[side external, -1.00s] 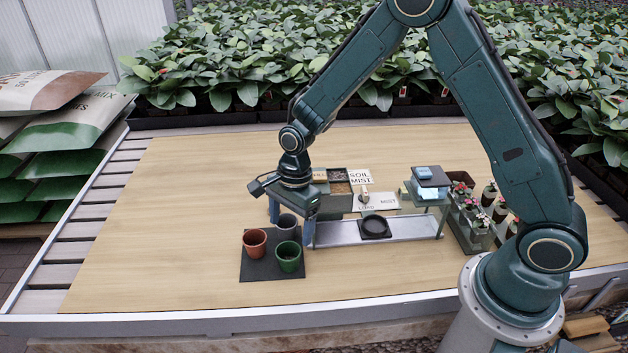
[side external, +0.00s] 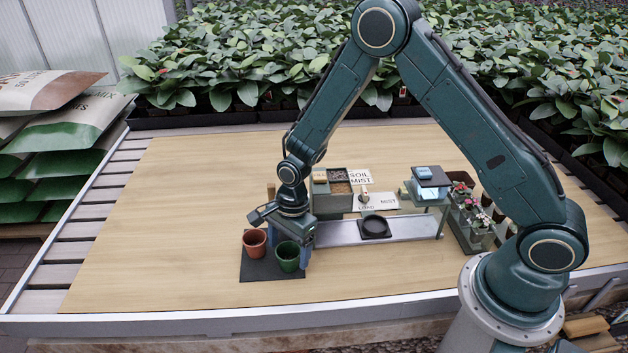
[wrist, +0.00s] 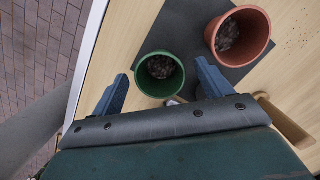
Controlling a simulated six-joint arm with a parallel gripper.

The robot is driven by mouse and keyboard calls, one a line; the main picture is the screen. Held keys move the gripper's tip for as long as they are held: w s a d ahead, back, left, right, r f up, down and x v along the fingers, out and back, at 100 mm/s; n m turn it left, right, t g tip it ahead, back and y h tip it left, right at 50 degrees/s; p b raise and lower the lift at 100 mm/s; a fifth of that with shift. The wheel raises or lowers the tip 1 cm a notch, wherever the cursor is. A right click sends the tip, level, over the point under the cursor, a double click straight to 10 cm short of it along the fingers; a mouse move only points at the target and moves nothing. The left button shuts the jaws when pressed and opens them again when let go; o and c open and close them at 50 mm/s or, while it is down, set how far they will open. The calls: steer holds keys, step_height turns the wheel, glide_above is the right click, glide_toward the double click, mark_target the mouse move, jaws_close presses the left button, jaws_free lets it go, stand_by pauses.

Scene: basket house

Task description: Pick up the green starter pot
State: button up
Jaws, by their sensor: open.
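The green starter pot (side external: 288,258) stands upright on a dark square mat (side external: 258,272) at the front left of the table. It has dark soil inside, seen from above in the wrist view (wrist: 160,76). My gripper (wrist: 162,72) is open and points down, with its two blue fingers on either side of the green pot in that view; contact cannot be told. In the side view my gripper (side external: 288,247) hangs just behind and above the pot, one finger at its right. A terracotta pot (side external: 255,241) stands close to the left. The grey pot is hidden behind my gripper.
A metal bench (side external: 340,232) with a black round dish (side external: 374,227) lies to the right. Behind are a soil bin (side external: 340,186) and signs. A small lit station (side external: 428,186) and a crate of potted plants (side external: 470,215) stand further right.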

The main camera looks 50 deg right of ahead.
mark_target(288, 253)
steer(key=shift+a+f, duration=0.1)
steer(key=shift+f, duration=0.55)
steer(key=c, duration=1.1)
steer(key=shift+o, duration=0.2)
steer(key=shift+r, duration=0.1)
step_height(288, 253, up, 20)
stand_by(0.6)
